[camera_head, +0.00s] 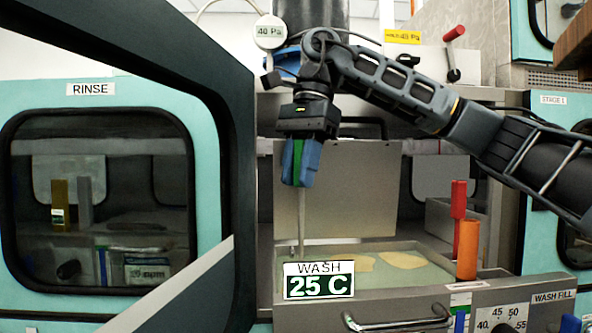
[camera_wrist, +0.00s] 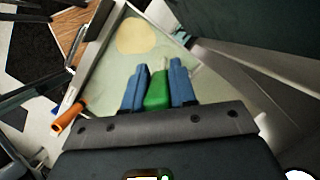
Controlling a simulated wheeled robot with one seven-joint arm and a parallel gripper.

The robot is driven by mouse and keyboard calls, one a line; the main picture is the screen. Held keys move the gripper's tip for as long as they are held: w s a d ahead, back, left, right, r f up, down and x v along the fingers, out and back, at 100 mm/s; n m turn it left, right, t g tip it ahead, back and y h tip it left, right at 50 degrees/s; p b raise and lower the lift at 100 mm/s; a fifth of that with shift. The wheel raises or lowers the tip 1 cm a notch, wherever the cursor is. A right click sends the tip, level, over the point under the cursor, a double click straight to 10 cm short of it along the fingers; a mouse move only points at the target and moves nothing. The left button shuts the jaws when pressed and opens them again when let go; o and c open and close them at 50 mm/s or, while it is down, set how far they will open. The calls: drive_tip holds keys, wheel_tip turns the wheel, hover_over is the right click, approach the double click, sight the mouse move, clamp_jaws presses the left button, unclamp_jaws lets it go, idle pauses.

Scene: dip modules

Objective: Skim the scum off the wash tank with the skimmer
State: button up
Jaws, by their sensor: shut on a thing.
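My gripper (camera_head: 302,178) has blue fingers shut on the green handle (camera_head: 298,158) of the skimmer. In the wrist view the green handle (camera_wrist: 157,92) sits between both fingers (camera_wrist: 158,82). A thin grey shaft (camera_head: 301,225) runs straight down from it over the left part of the wash tank (camera_head: 430,247). Its lower end is hidden behind the WASH 25 C sign (camera_head: 319,281), so I cannot tell whether it touches the liquid. Pale yellow scum (camera_head: 404,260) floats at the back right, with another patch (camera_head: 352,263) nearer the shaft. One round patch (camera_wrist: 138,36) shows in the wrist view.
An orange cylinder (camera_head: 467,250) and a red-handled part (camera_head: 459,212) stand at the tank's right edge. A raised grey panel (camera_head: 350,190) stands behind the tank. A dark-framed open door (camera_head: 240,170) is close on the left. A metal bar handle (camera_head: 398,325) crosses the front.

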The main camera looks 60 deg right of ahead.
drive_tip(key=shift+s+d+f, duration=0.6)
drive_tip(key=shift+s+f, duration=0.05)
drive_tip(key=shift+f, duration=0.05)
drive_tip(key=shift+s+a+r+b, duration=0.1)
drive_tip(key=shift+s+a+b, duration=0.15)
drive_tip(key=shift+s+a, duration=0.25)
drive_tip(key=shift+s+a+b, duration=0.2)
drive_tip(key=shift+s+a, duration=0.1)
drive_tip(key=shift+a, duration=0.3)
drive_tip(key=shift+s+a+r, duration=0.25)
drive_tip(key=shift+s+r, duration=0.05)
drive_tip(key=shift+s, duration=0.45)
drive_tip(key=shift+s+a+r, duration=0.2)
drive_tip(key=shift+s+r, duration=0.1)
drive_tip(key=shift+s, duration=0.45)
drive_tip(key=shift+s+a+r, duration=0.25)
drive_tip(key=shift+s+r, duration=0.05)
drive_tip(key=shift+s, duration=0.45)
wheel_tip(320, 180, up, 8)
drive_tip(key=p, duration=0.5)
drive_tip(key=shift+r, duration=0.2)
